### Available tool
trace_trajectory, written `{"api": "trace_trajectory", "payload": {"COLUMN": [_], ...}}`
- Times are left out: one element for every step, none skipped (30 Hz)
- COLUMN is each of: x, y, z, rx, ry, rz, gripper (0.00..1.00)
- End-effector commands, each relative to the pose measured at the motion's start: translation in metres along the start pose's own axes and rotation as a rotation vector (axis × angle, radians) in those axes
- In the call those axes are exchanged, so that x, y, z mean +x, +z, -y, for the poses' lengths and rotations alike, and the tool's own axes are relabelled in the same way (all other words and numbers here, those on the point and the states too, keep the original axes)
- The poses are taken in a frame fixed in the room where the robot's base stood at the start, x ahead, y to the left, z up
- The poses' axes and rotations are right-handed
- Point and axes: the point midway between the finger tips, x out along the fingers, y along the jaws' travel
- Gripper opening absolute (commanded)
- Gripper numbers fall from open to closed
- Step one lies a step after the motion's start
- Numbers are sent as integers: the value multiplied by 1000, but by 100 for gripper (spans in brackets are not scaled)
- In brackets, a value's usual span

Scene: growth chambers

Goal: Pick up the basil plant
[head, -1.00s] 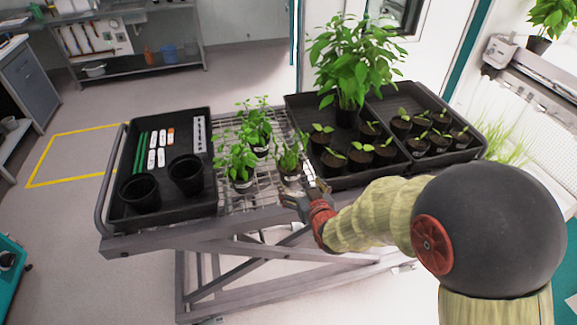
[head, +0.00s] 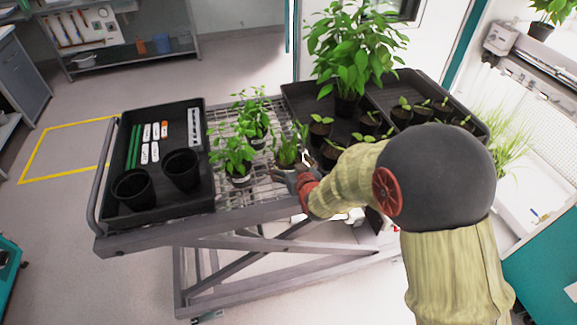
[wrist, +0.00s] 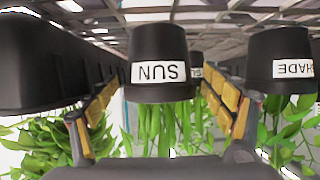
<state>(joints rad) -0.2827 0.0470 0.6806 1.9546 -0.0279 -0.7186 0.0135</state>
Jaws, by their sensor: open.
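Three small potted plants stand on the wire middle of the cart: one front left (head: 234,156), one at the back (head: 251,118), one front right (head: 287,152). I cannot tell for certain which is basil. My gripper (head: 296,177) is at the front-right plant's pot, partly hiding it. The wrist view is upside down. There, a black pot labelled SUN (wrist: 158,48) lies ahead between the open yellow-padded fingers of my gripper (wrist: 158,92); contact cannot be made out. A pot labelled SHADE (wrist: 280,52) is close on the picture's right, and another labelled pot is partly hidden behind.
A black tray (head: 125,205) with two empty pots and labels is on the left. A black seedling tray (head: 296,103) with a tall bushy plant (head: 350,55) stands close to my gripper's right. The neighbouring plants leave little side room.

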Motion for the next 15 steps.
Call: {"api": "trace_trajectory", "payload": {"x": [6, 9, 12, 13, 14, 15, 16, 16, 16, 15, 15, 15, 15, 15, 15], "y": [1, 1, 1, 0, 0, 0, 0, 0, 0, 0, 0, 0, 0, 0, 0], "z": [0, 0, 0, 0, 0, 0, 0, 0, 0, 0, 0, 0, 0, 0, 0], "rx": [0, 0, 0, 0, 0, 0, 0, 0, 0, 0, 0, 0, 0, 0, 0], "ry": [0, 0, 0, 0, 0, 0, 0, 0, 0, 0, 0, 0, 0, 0, 0], "rz": [1, 1, 1, 0, -1, -1, -1, -1, -1, -1, -1, 0, -1, 0, 0], "gripper": [82, 82, 82, 82, 82, 82, 82, 82, 82, 82, 82, 82, 81, 79, 77]}}
